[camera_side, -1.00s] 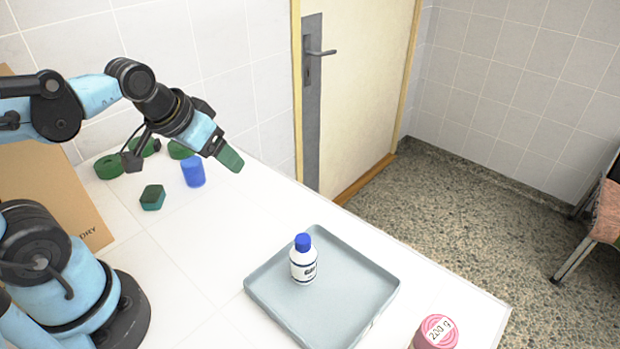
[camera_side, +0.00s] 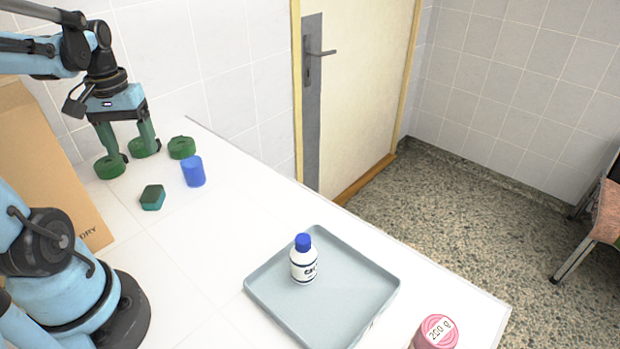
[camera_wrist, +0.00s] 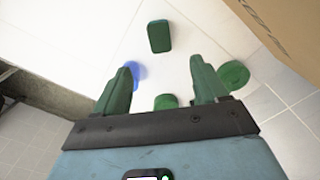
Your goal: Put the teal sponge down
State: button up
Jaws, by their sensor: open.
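The teal sponge (camera_side: 152,197), with a dark top layer, lies on the white table, left of the blue cylinder. It also shows in the wrist view (camera_wrist: 159,36), beyond my fingertips and apart from them. My gripper (camera_side: 132,155) is open and empty, with green fingers pointing down over the back left of the table, behind the sponge. In the wrist view my gripper (camera_wrist: 161,80) has its two fingers wide apart with nothing held between them.
Green round pieces (camera_side: 181,148) lie around my fingers at the back. A blue cylinder (camera_side: 193,171) stands nearby. A grey tray (camera_side: 262,284) holds a white bottle (camera_side: 304,265) with a blue cap. A pink-lidded jar (camera_side: 437,331) is at the front right. A cardboard box (camera_side: 40,165) stands at the left.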

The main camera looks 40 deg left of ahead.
aim_at(151, 192)
jog(key=shift+f, duration=0.1)
jog(key=shift+f, duration=5.95)
jog(key=shift+c, duration=0.4)
jog(key=c, duration=1.1)
